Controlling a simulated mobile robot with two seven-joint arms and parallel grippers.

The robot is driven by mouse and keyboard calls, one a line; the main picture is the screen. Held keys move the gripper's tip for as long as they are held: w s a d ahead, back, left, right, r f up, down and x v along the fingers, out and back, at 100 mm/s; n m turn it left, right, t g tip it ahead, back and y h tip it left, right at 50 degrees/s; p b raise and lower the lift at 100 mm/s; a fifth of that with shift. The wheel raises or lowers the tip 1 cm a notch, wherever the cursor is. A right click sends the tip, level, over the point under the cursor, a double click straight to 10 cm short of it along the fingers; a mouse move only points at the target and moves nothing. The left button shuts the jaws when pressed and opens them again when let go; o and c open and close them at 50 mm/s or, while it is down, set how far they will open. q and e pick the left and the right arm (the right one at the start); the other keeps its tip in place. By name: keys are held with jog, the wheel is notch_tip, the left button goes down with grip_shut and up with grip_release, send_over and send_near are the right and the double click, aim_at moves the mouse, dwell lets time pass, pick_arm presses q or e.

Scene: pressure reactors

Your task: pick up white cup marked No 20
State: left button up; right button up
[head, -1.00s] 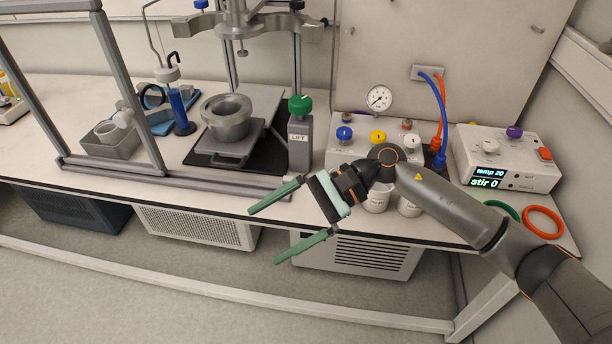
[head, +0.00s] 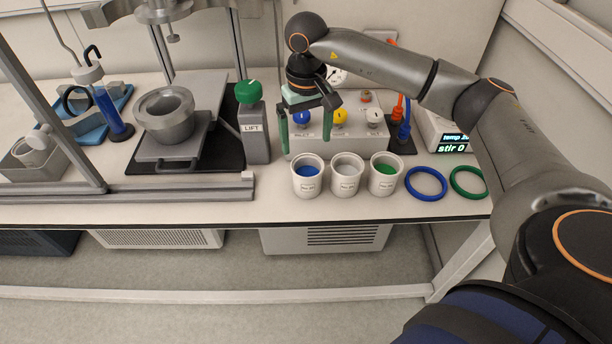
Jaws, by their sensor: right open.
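Three white cups stand upright in a row near the bench's front edge. The left cup (head: 307,186) holds something blue, the middle cup (head: 346,184) looks pale or empty inside, and the right cup (head: 384,184) holds something green. Each has a small printed label, too small to read surely, so I cannot tell which is No 20. My right gripper (head: 306,146) points down with its green fingers open and empty. It is above and behind the left cup, in front of the valve box, apart from the cups. My left gripper is not in view.
A blue ring (head: 426,184) and a green ring (head: 468,182) lie right of the cups. The valve box (head: 350,137) with coloured knobs stands behind. Bare bench lies in front of the cups.

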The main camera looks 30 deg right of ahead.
aim_at(308, 158)
jog(key=f, duration=0.3)
jog(key=f+p, duration=0.1)
jog(key=f, duration=0.2)
jog(key=shift+s+d+f, duration=0.1)
jog(key=shift+s+f, duration=0.1)
jog(key=shift+c, duration=0.2)
grip_shut()
dwell(0.4)
